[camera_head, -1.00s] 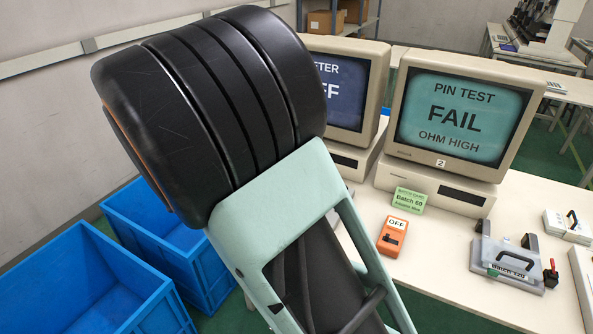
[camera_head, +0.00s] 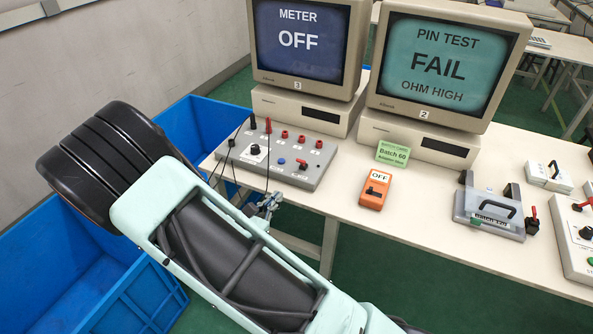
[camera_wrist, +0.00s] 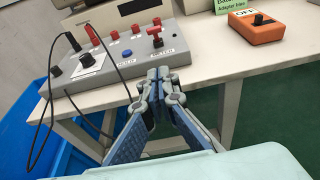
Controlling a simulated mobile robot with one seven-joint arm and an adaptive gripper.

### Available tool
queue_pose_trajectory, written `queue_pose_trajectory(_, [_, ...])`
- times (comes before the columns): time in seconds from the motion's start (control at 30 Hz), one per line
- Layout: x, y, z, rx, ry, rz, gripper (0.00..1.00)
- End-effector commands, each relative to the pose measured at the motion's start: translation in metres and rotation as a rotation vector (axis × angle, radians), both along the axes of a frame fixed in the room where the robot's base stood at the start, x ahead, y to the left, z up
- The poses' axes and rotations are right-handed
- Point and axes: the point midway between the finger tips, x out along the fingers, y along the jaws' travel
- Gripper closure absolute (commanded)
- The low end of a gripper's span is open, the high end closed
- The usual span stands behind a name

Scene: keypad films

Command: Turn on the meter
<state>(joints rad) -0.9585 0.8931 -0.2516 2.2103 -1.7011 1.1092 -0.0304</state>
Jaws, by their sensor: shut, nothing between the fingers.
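The monitor numbered 3 (camera_head: 302,45) reads "METER OFF". The grey control panel (camera_head: 316,182) in front of it has red sockets, a dark knob (camera_head: 255,149), a blue button (camera_head: 281,161) and a small lever switch (camera_head: 302,164). In the wrist view the panel (camera_wrist: 205,60) lies beyond my fingers, with the blue button (camera_wrist: 127,53) and the red-tipped lever (camera_wrist: 156,33) near its front. Its small labels are hard to read. My gripper (camera_head: 270,200) is shut and empty, in front of the panel's near edge, apart from it. Its closed fingertips show in the wrist view (camera_wrist: 158,73).
Black leads (camera_wrist: 75,95) hang over the table's front edge. An orange switch box (camera_head: 374,188) reads "OFF", beside a green "Batch 60" card (camera_head: 393,153). Monitor 2 (camera_head: 440,65) reads "PIN TEST FAIL OHM HIGH". A clear-lidded fixture (camera_head: 490,210) is at right. Blue bins (camera_head: 150,285) stand left.

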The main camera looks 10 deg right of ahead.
Motion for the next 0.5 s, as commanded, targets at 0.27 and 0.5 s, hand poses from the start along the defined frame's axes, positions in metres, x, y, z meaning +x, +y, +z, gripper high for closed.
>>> queue_pose_trajectory(0.27, [0.012,-0.011,-0.005,0.001,0.000,-0.005,1.00])
queue_pose_trajectory(0.5, [0.051,-0.038,-0.017,0.001,-0.001,-0.006,1.00])
